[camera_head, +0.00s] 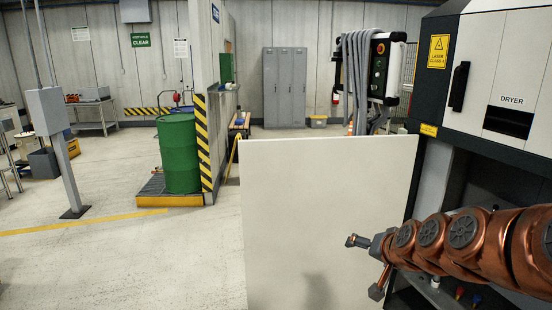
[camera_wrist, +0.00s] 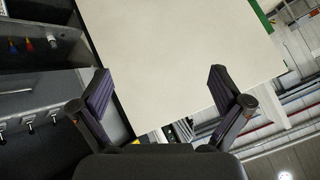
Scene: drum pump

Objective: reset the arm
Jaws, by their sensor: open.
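My arm reaches in from the right edge of the head view, its copper-coloured links in front of the dryer machine. My gripper (camera_head: 366,265) is at the left end of the arm, in front of a pale upright panel's lower right part. In the wrist view my gripper (camera_wrist: 158,92) has its two dark fingers wide apart, with nothing held between them. The pale panel (camera_wrist: 175,50) fills the view beyond and between the fingers. I cannot tell whether the gripper touches it.
The pale panel (camera_head: 325,200) stands close ahead. The dryer machine (camera_head: 500,80) is close on the right. A green drum (camera_head: 180,153) stands on a yellow-edged pallet further back, beside a striped wall end (camera_head: 203,140). A grey post (camera_head: 68,175) stands left. Floor at the front left is clear.

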